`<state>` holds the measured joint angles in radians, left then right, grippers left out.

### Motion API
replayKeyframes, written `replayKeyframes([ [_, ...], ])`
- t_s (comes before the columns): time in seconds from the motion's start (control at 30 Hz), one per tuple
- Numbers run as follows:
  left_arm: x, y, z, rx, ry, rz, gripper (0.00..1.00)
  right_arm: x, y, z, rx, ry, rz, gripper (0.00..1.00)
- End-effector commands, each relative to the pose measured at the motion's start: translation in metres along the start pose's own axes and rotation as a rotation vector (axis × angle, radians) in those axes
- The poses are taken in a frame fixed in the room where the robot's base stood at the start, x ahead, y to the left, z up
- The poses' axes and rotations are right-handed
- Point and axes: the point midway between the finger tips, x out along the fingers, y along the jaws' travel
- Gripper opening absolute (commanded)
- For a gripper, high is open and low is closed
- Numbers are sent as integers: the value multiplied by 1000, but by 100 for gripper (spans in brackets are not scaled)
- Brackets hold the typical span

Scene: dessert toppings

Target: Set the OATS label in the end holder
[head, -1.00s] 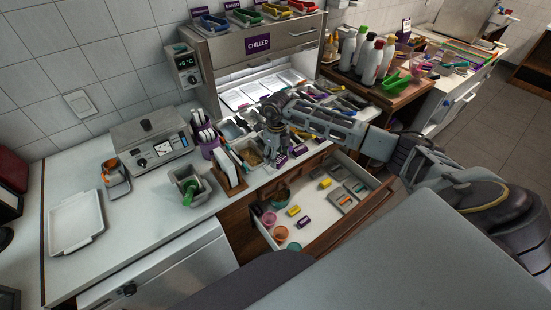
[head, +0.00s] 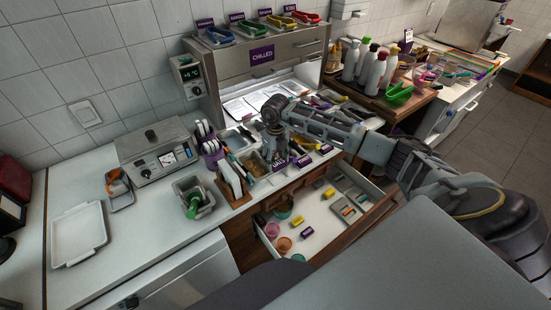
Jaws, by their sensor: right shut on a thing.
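My right gripper (head: 277,152) points down over the front of the topping counter, near the left end of a row of purple labels. It is shut on a purple label with white lettering, which appears to be the OATS label (head: 279,164); the lettering is small. The label is upright at the counter's front edge. I cannot tell whether it touches a holder; the end holder is not clearly visible there. Two other purple labels, a middle one (head: 304,160) and a right one (head: 326,149), stand to its right. My left gripper is not in view.
An open drawer (head: 334,232) below holds cups, yellow and purple blocks and grey trays. A wooden rack with white cards (head: 229,177) stands left of the gripper. The chilled cabinet (head: 301,47) rises behind. The counter at left around a white tray (head: 78,233) has free room.

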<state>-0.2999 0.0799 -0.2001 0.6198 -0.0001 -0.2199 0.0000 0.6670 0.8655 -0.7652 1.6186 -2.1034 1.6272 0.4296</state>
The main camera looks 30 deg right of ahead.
Motion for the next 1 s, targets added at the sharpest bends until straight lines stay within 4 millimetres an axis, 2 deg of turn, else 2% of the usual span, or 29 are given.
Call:
replayKeyframes([
  [1.0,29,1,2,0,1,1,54,46,0,0,-1,0,0,35],
])
